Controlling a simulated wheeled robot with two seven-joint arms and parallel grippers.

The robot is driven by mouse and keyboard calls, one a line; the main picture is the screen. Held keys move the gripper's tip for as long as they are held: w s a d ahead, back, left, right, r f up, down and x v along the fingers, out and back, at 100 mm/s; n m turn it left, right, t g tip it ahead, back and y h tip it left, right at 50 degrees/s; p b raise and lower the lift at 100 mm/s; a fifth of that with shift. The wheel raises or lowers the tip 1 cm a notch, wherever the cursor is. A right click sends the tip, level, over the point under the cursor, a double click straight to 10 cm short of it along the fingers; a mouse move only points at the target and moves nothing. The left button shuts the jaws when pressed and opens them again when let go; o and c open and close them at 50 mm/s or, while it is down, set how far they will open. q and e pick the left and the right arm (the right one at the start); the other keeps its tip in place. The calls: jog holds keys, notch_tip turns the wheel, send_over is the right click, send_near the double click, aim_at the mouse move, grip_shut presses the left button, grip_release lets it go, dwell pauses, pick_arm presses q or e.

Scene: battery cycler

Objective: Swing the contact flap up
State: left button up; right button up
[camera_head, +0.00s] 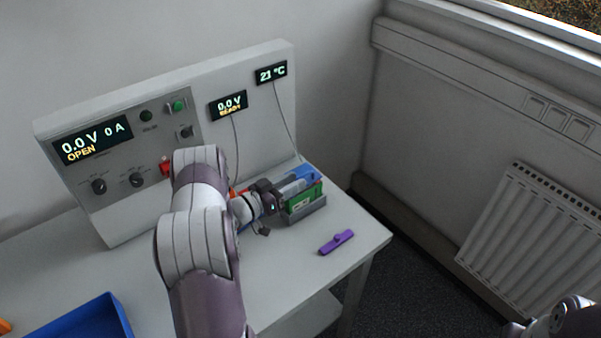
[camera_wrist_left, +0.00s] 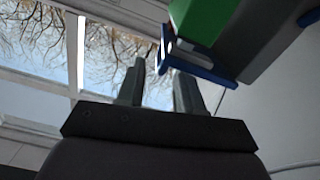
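The blue contact flap (camera_head: 302,175) is on top of the green battery (camera_head: 305,201), which sits in a grey cradle (camera_head: 307,211) at the table's right side. The flap's blue edge (camera_wrist_left: 200,66) also shows in the left wrist view beside the green body (camera_wrist_left: 198,20). My left gripper (camera_head: 284,190) is at the flap's left side. In the wrist view its two fingers (camera_wrist_left: 158,90) are apart, with nothing between them. The flap's edge is close to the fingertips; I cannot tell if they touch. My right gripper is not in view; only part of my right arm shows.
The cycler panel (camera_head: 152,118) stands behind, with displays reading 0.0 V, OPEN and 21 °C. A purple bar-shaped piece (camera_head: 337,242) lies in front of the cradle. A blue tray (camera_head: 85,322) is at the front left. Thin cables hang down near the cradle.

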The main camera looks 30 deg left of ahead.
aim_at(300, 177)
pick_arm(q)
jog(key=shift+x, duration=1.2)
jog(key=shift+w+d, duration=0.1)
jog(key=shift+w, duration=0.2)
jog(key=shift+c, duration=0.3)
grip_shut()
